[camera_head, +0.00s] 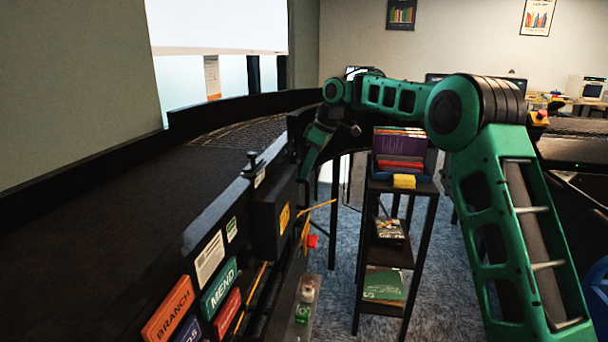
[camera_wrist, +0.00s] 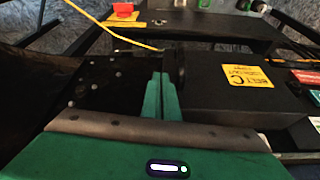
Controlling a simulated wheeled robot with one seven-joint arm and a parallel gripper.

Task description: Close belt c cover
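A black box with a yellow label (camera_head: 270,222) is mounted on the side of the conveyor in the head view. In the wrist view the box (camera_wrist: 222,98) lies right of my fingers, and its label reads "BELT C". A dark panel with pale bolt heads (camera_wrist: 92,92) lies left of the fingers; I cannot tell whether it is the cover. My gripper (camera_wrist: 160,78) has its two green fingers together, with nothing visible between them. The fingertips are close to the box's left end; contact is unclear. In the head view my gripper (camera_head: 305,172) is at the far end of the box, partly hidden.
The conveyor (camera_head: 110,220) fills the left side. A narrow shelf (camera_head: 388,255) with books stands to the right.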

